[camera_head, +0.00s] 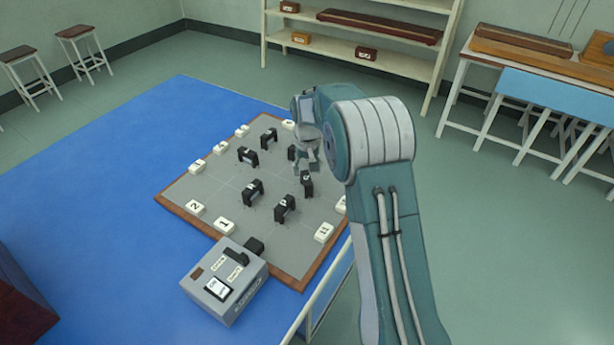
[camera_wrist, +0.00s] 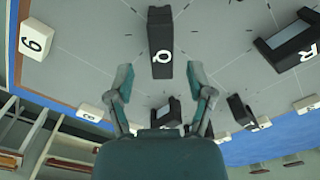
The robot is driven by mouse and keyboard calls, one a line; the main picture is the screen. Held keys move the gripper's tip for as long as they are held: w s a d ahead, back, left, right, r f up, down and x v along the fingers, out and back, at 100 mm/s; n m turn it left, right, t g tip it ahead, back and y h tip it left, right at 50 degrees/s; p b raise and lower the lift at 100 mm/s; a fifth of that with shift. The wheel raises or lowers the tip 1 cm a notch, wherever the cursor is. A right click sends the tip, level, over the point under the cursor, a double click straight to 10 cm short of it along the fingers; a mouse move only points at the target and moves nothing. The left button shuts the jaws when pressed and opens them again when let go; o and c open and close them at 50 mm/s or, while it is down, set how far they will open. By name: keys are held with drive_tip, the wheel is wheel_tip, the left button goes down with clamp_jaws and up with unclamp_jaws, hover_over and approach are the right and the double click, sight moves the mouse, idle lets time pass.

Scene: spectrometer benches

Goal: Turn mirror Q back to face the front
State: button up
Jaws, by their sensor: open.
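Mirror Q (camera_wrist: 160,42) is a narrow black block with a white Q on its near end, standing on the grey board (camera_wrist: 90,40) in the wrist view. My gripper (camera_wrist: 159,74) is open, with one fingertip on each side of the near end of mirror Q. A gap shows on both sides, and I see no contact. In the head view my gripper (camera_head: 304,166) hangs over the right part of the board, close to a black mirror (camera_head: 307,184) that seems to be Q. My arm hides part of the board there.
Mirror R (camera_wrist: 293,46) stands to the right in the wrist view. Several other black mirrors (camera_head: 253,192) and white numbered tiles (camera_head: 195,208) stand on the board. A grey switch box (camera_head: 225,282) sits at the board's front corner. Shelves (camera_head: 350,45) are behind.

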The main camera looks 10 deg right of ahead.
sight(306, 178)
wheel_tip(306, 178, down, 2)
drive_tip(key=shift+f, duration=0.15)
drive_tip(key=shift+a+f, duration=0.2)
drive_tip(key=shift+f, duration=0.2)
drive_tip(key=shift+d, duration=0.1)
clamp_jaws()
drive_tip(key=shift+m, duration=0.3)
drive_tip(key=m, duration=0.4)
drive_tip(key=shift+s+f+m, duration=0.1)
drive_tip(key=shift+m, duration=2)
